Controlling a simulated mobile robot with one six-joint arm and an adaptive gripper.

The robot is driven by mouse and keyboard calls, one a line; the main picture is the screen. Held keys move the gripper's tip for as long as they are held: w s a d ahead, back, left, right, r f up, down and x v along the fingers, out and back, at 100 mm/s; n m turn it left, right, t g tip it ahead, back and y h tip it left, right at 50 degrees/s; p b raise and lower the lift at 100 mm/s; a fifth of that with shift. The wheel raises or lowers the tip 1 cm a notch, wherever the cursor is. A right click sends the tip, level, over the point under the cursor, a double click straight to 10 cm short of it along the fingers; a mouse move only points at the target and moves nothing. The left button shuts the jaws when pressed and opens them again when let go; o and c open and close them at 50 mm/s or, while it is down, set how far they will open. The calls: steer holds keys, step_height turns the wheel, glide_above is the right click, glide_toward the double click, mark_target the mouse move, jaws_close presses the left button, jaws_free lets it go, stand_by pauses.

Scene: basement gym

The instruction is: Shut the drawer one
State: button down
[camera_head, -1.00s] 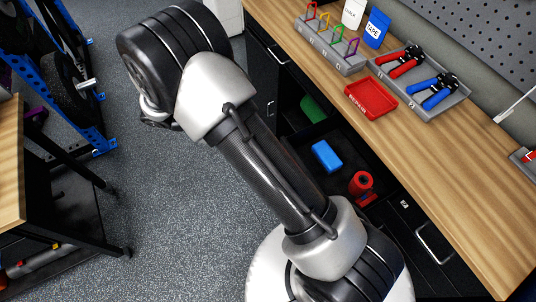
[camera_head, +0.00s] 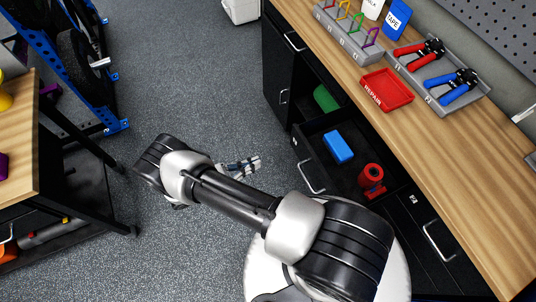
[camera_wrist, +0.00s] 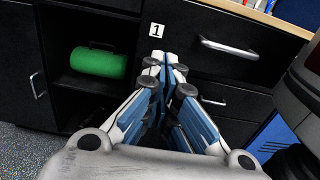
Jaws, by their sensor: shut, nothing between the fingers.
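Drawer one (camera_head: 349,183) is black and stands pulled out from under the wooden counter. A blue box and a red object lie inside it. Its handle (camera_head: 310,178) is on the front, facing the open floor. In the wrist view a white label "1" marks the black drawer front (camera_wrist: 190,28), with a metal handle to its right. My gripper (camera_head: 256,162) is shut and empty, left of the drawer front in the head view. In the wrist view its blue and grey fingers (camera_wrist: 162,60) point at the front near the label. I cannot tell whether they touch it.
A green roll (camera_head: 325,97) lies in an open shelf beside the drawer. Another drawer (camera_head: 430,235), closed, is at the right. The counter (camera_head: 340,60) holds a red tray and pliers. A workbench (camera_head: 18,140) and a blue rack stand left; the floor between is clear.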

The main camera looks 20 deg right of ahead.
mark_target(296, 146)
steer(key=d, duration=1.3)
steer(key=shift+w+d, duration=0.1)
steer(key=shift+w, duration=0.1)
